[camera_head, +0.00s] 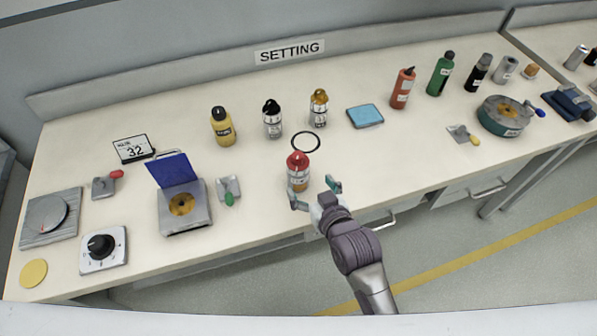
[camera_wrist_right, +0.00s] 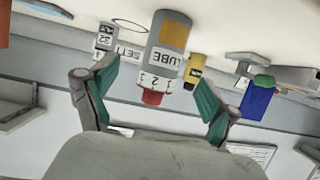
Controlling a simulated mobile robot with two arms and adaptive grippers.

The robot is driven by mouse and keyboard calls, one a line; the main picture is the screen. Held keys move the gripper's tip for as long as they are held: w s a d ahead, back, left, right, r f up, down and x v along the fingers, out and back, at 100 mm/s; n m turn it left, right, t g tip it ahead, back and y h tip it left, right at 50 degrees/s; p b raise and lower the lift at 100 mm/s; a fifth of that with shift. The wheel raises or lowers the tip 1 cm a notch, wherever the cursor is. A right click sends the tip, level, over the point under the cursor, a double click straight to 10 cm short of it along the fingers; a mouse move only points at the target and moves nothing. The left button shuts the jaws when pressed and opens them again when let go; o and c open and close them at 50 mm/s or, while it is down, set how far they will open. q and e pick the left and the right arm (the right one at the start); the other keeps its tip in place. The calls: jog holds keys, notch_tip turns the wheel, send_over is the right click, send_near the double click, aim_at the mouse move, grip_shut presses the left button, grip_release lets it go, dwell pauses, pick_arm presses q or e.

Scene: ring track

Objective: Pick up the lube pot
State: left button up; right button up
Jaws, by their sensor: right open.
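The lube pot (camera_head: 298,172) stands upright near the front edge of the bench, with a red cap, a grey body and an amber band. In the right wrist view, which is upside down, the lube pot (camera_wrist_right: 168,52) shows its LUBE label and number marks. My right gripper (camera_head: 314,192) is open on the front side of the pot. Its two teal-padded fingers (camera_wrist_right: 152,92) are spread to either side of the pot in the wrist view, with nothing held. I cannot tell how far the pot is from the pads. My left gripper is not in view.
A black ring (camera_head: 306,132) lies behind the pot. A yellow bottle (camera_head: 222,128), a black-capped bottle (camera_head: 272,121) and an amber-capped bottle (camera_head: 319,110) stand farther back. A blue-lidded device (camera_head: 185,215) and a green-handled lever (camera_head: 228,190) are to the left. Bench space right of the pot is clear.

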aim_at(302, 178)
jog(key=x, duration=0.7)
jog(key=shift+w+a+f+p, duration=0.15)
jog(key=shift+w+a+p, duration=0.05)
jog(key=shift+a+p, duration=0.2)
jog(key=shift+d, duration=0.1)
jog(key=c, duration=1.4)
